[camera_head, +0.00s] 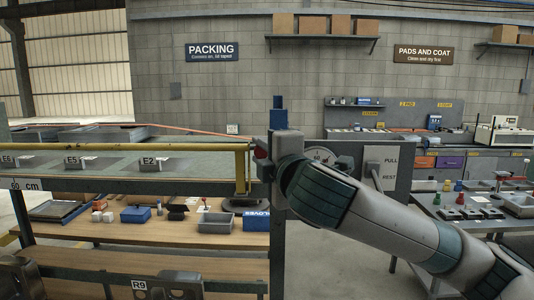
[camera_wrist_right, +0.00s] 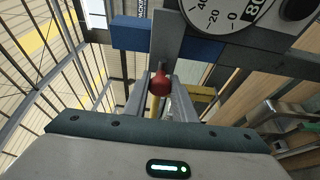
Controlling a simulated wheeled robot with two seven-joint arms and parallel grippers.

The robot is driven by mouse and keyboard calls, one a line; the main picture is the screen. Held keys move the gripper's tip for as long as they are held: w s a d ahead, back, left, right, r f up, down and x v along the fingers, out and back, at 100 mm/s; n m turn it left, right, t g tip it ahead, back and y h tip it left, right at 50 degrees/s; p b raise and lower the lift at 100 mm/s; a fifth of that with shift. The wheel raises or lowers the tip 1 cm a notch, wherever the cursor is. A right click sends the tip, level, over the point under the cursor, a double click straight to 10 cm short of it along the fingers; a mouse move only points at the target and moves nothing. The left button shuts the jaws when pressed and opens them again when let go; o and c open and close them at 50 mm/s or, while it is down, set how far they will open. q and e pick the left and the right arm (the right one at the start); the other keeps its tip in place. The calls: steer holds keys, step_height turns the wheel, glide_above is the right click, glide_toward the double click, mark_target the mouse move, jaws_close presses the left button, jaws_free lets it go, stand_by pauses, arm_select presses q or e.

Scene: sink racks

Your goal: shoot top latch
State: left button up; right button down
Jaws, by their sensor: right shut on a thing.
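My right gripper (camera_head: 272,160) is at the dark upright post in the middle of the head view, its arm coming in from the lower right. In the wrist view a red knob (camera_wrist_right: 160,82) sits between the fingers of the right gripper (camera_wrist_right: 162,92), which is shut on it. A bit of the red knob (camera_head: 261,154) shows at the gripper's left in the head view. A yellow bar (camera_head: 130,147) runs left from there. The latch body is mostly hidden by my gripper.
A blue block (camera_head: 279,114) tops the post. Left are shelves with bins (camera_head: 136,214); a workbench (camera_head: 480,222) is at right.

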steer(key=c, duration=1.8)
jaws_free()
steer(key=shift+a, duration=0.1)
steer(key=o, duration=0.3)
steer(key=shift+a, duration=0.1)
steer(key=shift+o, duration=0.2)
steer(key=shift+a, duration=0.15)
steer(key=shift+s, duration=0.1)
steer(key=shift+s+d+f+b, duration=0.1)
steer(key=shift+s+d+b, duration=0.25)
steer(key=shift+d, duration=0.05)
steer(key=b+v, duration=0.7)
steer(key=v, duration=0.9)
steer(key=shift+s, duration=0.25)
steer(key=shift+a, duration=0.1)
